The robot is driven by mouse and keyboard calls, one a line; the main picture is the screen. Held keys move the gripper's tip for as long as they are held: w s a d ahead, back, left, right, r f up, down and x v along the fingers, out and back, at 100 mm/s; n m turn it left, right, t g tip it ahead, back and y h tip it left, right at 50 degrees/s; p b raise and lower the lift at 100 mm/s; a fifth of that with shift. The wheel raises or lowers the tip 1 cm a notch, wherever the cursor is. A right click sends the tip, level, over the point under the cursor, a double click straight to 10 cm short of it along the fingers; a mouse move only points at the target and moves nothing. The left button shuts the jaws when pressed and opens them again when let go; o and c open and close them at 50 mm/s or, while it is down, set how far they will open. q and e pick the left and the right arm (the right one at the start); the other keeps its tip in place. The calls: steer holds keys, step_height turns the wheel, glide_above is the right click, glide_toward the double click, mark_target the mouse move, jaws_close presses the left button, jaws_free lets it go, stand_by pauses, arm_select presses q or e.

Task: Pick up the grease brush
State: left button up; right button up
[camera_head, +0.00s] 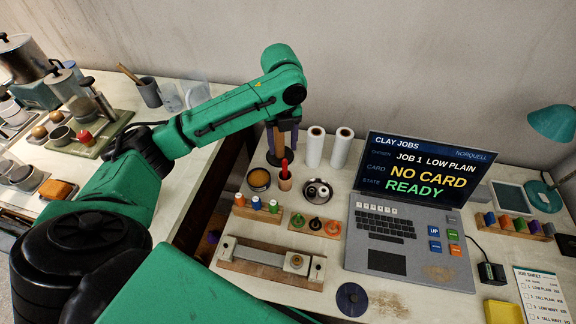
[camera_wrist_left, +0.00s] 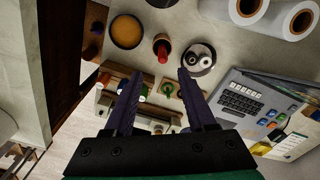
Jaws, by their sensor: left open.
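A red upright handle (camera_head: 285,168), which looks like the grease brush, stands in a small brown cup (camera_head: 285,183) behind the wooden racks. In the left wrist view the red handle (camera_wrist_left: 161,46) shows end-on, just beyond the gap between the fingers. My left gripper (camera_head: 283,146) points down above and slightly behind the cup in the head view, partly hidden by its own wrist. Its two dark purple fingers (camera_wrist_left: 160,76) are open with nothing between them. The brush's lower end is hidden in the cup. My right gripper is not in view.
A round tin (camera_head: 259,179) stands left of the cup and a metal bowl (camera_head: 317,192) right of it. White rolls (camera_head: 315,147) stand behind. Racks with coloured pieces (camera_head: 256,208) sit in front, and a laptop (camera_head: 408,230) is to the right.

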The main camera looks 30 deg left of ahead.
arm_select(q)
steer(key=p, duration=0.2)
glide_toward(285, 179)
steer(key=f, duration=0.5)
steer(key=shift+w+a, duration=0.2)
steer(key=shift+w, duration=0.1)
jaws_close()
